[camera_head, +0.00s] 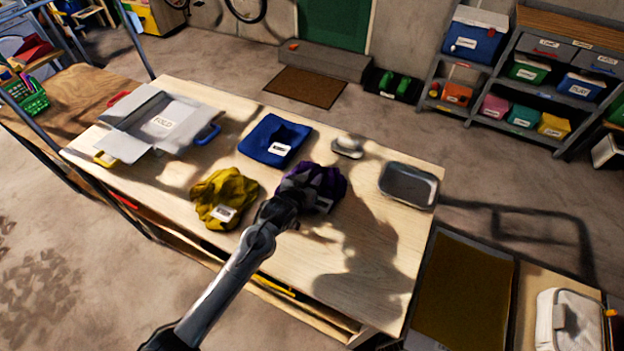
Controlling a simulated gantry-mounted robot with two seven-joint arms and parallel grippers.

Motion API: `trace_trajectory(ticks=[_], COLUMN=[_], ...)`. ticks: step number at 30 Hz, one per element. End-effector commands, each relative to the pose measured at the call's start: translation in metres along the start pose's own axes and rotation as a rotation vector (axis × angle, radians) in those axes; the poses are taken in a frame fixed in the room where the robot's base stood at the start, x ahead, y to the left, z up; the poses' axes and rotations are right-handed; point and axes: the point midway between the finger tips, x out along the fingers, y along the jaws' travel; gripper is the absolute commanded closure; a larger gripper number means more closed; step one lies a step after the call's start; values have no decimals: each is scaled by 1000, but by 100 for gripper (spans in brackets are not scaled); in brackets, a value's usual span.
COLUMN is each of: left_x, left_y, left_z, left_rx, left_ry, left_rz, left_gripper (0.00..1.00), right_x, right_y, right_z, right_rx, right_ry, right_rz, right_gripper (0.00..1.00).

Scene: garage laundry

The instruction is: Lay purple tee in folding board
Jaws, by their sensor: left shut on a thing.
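The purple tee (328,181) lies crumpled on the wooden table, right of the middle, with a white label on it. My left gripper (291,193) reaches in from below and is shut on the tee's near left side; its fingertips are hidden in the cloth. The folding board (130,120) is a grey open board with raised flaps, marked "FOLD", at the table's far left end. It has red, blue and yellow handles. The board holds no cloth that I can see. My right gripper is not in view.
A yellow crumpled cloth (226,194) and a blue folded cloth (272,140) lie between the tee and the board. A grey tray (409,184) and a small pale object (347,147) are to the right. The table's near right is bare.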

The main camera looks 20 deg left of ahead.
Motion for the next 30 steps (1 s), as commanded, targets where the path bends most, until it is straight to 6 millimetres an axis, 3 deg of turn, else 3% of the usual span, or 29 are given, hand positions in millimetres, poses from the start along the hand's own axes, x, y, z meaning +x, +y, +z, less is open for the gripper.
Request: trace_trajectory(ticks=[11, 12, 17, 30], left_x=[1, 2, 1, -5], left_y=[0, 0, 0, 0], left_z=[2, 3, 3, 0], left_rx=[0, 0, 0, 0], left_ry=[2, 1, 1, 1], left_rz=[0, 0, 0, 0], left_gripper=[100, 73, 49, 49], right_x=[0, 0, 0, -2], right_y=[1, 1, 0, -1], right_z=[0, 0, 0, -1], right_rx=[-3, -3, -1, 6], right_ry=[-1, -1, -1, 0], right_rz=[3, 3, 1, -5], right_gripper=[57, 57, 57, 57])
